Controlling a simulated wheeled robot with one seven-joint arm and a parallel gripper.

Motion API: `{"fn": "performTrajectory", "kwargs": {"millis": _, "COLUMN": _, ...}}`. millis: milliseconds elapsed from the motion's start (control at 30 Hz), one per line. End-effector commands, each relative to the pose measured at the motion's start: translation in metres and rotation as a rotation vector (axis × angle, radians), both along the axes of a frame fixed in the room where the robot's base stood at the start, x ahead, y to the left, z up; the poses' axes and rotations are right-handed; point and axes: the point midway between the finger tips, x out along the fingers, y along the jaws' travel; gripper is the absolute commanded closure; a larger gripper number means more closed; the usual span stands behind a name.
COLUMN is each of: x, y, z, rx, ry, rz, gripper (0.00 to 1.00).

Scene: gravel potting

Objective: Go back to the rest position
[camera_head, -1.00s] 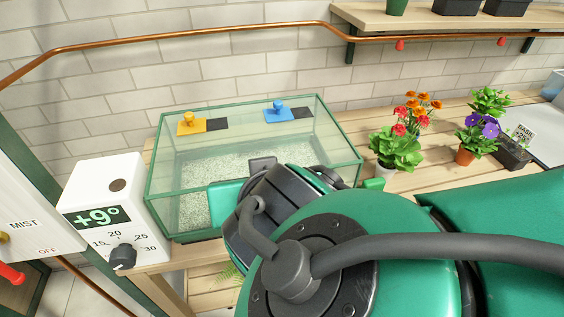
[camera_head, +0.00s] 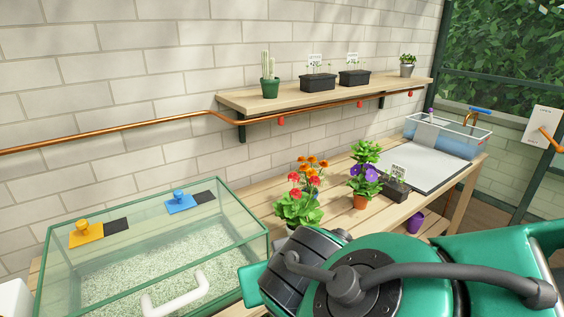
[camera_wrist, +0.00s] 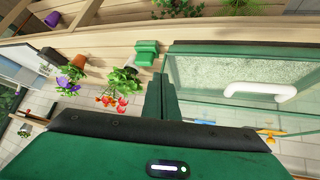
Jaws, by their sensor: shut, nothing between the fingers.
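My gripper (camera_wrist: 161,95) shows in the wrist view, its two dark green fingers together with nothing between them. It is clear of the bench things, beside the front corner of the glass tank in that view. In the head view my green arm fills the lower right and hides the fingers.
Red and orange flowers (camera_head: 303,193) and a purple-flowered pot (camera_head: 360,201) stand on the wooden bench behind my arm. A shelf (camera_head: 232,99) with several pots hangs above a copper pipe. A clear water basin (camera_head: 455,140) is at the far right. A white tray surface (camera_head: 425,168) is bare.

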Motion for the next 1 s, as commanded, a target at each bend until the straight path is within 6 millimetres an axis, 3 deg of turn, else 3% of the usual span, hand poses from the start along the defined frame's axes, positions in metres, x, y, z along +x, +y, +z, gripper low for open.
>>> {"fn": "performTrajectory", "kwargs": {"millis": 33, "x": 0.019, "y": -0.031, "z": -0.001, "rx": -0.022, "ry": 0.022, "rz": -0.073, "gripper": 1.00}}
{"fn": "performTrajectory", "kwargs": {"millis": 100, "x": 0.038, "y": -0.073, "z": -0.004, "rx": -0.054, "ry": 0.063, "rz": -0.162, "gripper": 1.00}}
{"fn": "performTrajectory", "kwargs": {"millis": 200, "x": 0.054, "y": -0.136, "z": -0.008, "rx": -0.086, "ry": 0.137, "rz": -0.288, "gripper": 1.00}}
{"fn": "performTrajectory", "kwargs": {"millis": 300, "x": 0.057, "y": -0.201, "z": -0.014, "rx": -0.103, "ry": 0.227, "rz": -0.411, "gripper": 1.00}}
{"fn": "performTrajectory", "kwargs": {"millis": 467, "x": 0.033, "y": -0.301, "z": -0.024, "rx": -0.074, "ry": 0.402, "rz": -0.600, "gripper": 1.00}}
{"fn": "performTrajectory", "kwargs": {"millis": 600, "x": -0.011, "y": -0.366, "z": -0.033, "rx": 0.009, "ry": 0.558, "rz": -0.730, "gripper": 1.00}}
{"fn": "performTrajectory", "kwargs": {"millis": 700, "x": -0.042, "y": -0.393, "z": -0.038, "rx": 0.086, "ry": 0.643, "rz": -0.789, "gripper": 1.00}}
{"fn": "performTrajectory", "kwargs": {"millis": 800, "x": -0.067, "y": -0.408, "z": -0.042, "rx": 0.151, "ry": 0.702, "rz": -0.821, "gripper": 1.00}}
{"fn": "performTrajectory", "kwargs": {"millis": 1000, "x": -0.087, "y": -0.417, "z": -0.045, "rx": 0.213, "ry": 0.744, "rz": -0.842, "gripper": 1.00}}
